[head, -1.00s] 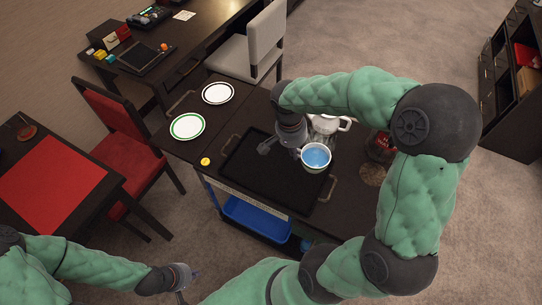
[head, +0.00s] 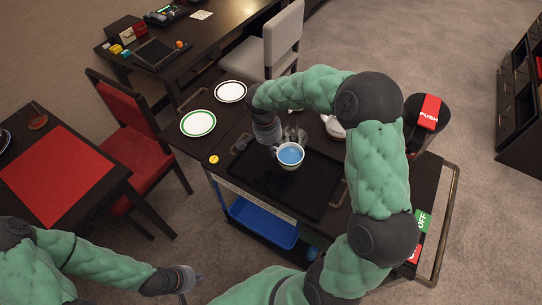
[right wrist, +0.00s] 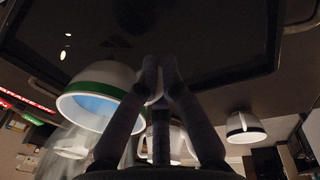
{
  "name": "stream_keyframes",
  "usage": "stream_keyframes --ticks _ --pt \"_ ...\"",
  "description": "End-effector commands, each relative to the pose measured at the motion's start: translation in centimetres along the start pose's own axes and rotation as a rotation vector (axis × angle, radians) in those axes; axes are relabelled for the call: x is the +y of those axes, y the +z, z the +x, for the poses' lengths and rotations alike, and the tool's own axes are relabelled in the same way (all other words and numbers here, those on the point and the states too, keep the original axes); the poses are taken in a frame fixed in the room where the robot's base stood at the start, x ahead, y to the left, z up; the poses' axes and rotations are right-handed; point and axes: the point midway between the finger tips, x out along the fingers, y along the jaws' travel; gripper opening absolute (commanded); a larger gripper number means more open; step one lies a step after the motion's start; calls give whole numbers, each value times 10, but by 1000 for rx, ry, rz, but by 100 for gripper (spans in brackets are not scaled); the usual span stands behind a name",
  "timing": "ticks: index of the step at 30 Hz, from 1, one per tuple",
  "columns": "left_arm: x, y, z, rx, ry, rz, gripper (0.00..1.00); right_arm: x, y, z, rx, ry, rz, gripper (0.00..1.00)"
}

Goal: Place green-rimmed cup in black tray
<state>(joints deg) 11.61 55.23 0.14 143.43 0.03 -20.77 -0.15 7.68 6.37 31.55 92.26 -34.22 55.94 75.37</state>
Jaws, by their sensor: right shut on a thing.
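The green-rimmed cup (head: 290,157), white with a blue inside, is held over the back part of the black tray (head: 307,194). In the right wrist view the cup (right wrist: 96,92) shows its green band, left of my fingers. My right gripper (right wrist: 160,70) is shut on the cup's handle side; it sits just left of the cup in the head view (head: 275,143). The tray also shows in the wrist view (right wrist: 215,72). I cannot tell whether the cup touches the tray. My left gripper (head: 190,281) is low at the left, away from the cart, its jaws unclear.
A green-rimmed plate (head: 198,123) and a dark-rimmed plate (head: 230,92) lie left of the tray. A white pot (head: 333,126) stands behind it, partly hidden by my arm. A dark-rimmed cup (right wrist: 244,127) shows in the wrist view. A bin (head: 429,112) stands right.

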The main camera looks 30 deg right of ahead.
Motion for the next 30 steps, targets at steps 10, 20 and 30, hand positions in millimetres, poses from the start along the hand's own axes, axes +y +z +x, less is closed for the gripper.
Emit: stream_keyframes --ticks 10,20,30 --pt "-7 -1 20 0 0 0 0 -11 3 38 -1 1 -1 0" --pt "-7 -1 19 0 0 0 0 -11 2 38 0 0 0 0" --pt "-7 -1 20 0 0 0 0 -11 3 40 -1 1 -1 31"
